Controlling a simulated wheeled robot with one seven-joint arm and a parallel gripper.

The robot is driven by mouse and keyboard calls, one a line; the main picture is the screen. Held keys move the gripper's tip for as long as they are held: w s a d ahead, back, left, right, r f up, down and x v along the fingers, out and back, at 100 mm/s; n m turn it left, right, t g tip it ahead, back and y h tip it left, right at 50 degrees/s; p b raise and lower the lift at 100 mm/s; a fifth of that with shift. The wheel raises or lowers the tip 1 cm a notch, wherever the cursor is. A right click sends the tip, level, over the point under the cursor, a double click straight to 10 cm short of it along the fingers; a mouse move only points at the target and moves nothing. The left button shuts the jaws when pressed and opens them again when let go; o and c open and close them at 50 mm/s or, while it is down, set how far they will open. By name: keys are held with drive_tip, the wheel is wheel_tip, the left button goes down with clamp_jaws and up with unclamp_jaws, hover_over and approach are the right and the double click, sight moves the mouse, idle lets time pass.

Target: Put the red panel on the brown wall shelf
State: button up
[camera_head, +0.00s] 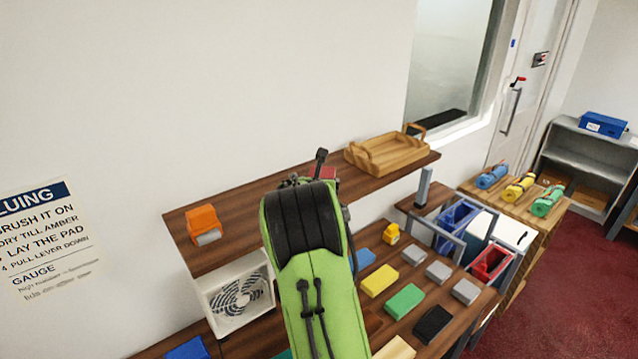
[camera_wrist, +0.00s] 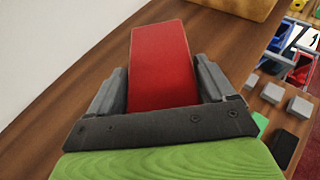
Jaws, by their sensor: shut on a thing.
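The red panel (camera_wrist: 162,62) is between the two grey fingers of my gripper (camera_wrist: 163,84) in the wrist view, and the gripper is shut on it. In the head view only a small part of the red panel (camera_head: 324,173) shows behind my green and black arm, which hides most of the gripper. The brown wall shelf (camera_head: 242,226) runs along the wall. In the wrist view the brown shelf surface (camera_wrist: 82,92) lies under and around the panel. I cannot tell whether the panel touches the shelf or hangs just above it.
Bare shelf lies between the orange block and my arm. Below, a counter holds a fan (camera_head: 238,299) and several coloured blocks.

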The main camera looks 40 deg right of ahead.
drive_tip(key=shift+s, duration=0.1)
drive_tip(key=o, duration=1)
drive_tip(key=shift+f, duration=0.15)
drive_tip(key=shift+s+a+r, duration=0.15)
drive_tip(key=shift+a+r, duration=0.15)
drive_tip(key=shift+r, duration=0.05)
drive_tip(key=b+v, duration=0.2)
drive_tip(key=v, duration=0.9)
drive_tip(key=shift+s+a, duration=0.1)
drive_tip(key=shift+a, duration=0.1)
